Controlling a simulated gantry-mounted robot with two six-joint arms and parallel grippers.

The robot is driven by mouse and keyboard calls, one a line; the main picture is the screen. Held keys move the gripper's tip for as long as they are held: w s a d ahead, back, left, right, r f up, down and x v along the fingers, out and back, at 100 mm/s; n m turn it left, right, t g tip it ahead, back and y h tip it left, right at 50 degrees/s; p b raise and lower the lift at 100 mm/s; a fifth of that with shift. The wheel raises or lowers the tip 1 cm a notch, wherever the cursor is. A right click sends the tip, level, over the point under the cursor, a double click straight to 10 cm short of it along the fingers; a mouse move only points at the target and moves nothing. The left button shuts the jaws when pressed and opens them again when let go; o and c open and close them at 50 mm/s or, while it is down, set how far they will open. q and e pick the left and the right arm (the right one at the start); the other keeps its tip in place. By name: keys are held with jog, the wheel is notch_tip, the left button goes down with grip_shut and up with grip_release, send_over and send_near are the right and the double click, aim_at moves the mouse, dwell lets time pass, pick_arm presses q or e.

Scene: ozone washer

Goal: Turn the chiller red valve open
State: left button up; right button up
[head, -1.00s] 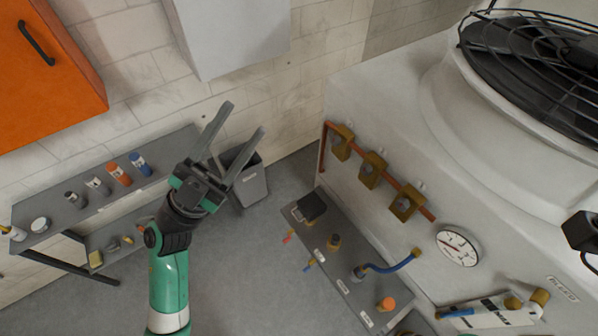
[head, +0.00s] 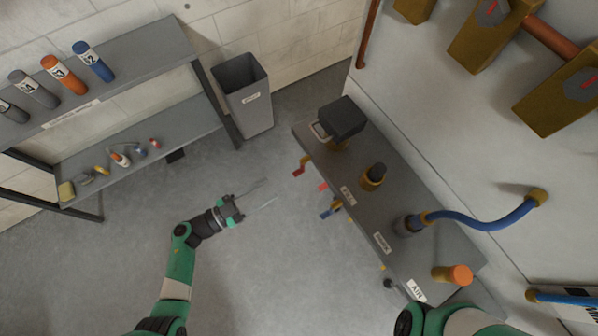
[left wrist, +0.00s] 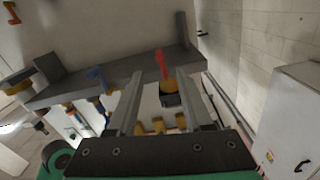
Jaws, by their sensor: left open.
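A red valve handle (head: 302,166) hangs at the near side of the grey bench (head: 366,199), below its far left end. In the left wrist view a red handle (left wrist: 161,65) on a yellow fitting (left wrist: 169,87) stands upright ahead, framed between my fingers and apart from them. A blue valve handle (head: 330,211) is further along the same side; a blue handle also shows in the left wrist view (left wrist: 97,77). My left gripper (head: 270,190) is open and empty, pointing at the bench from the left. My right gripper is out of view; only part of that arm shows.
The large white chiller (head: 425,125) stands behind the bench, with a blue hose (head: 480,222) between them. A grey bin (head: 243,95) stands by the wall. A shelf unit (head: 150,60) with bottles is at left. The floor around my left gripper is clear.

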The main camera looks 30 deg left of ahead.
aim_at(299, 171)
pick_arm(q)
jog(key=b+x, duration=0.4)
jog(key=x, duration=0.6)
jog(key=shift+w+d+f, duration=0.1)
jog(key=shift+w+d, duration=0.1)
jog(key=shift+d, duration=0.05)
jog(key=shift+w+d, duration=0.25)
jog(key=shift+w, duration=0.15)
grip_shut()
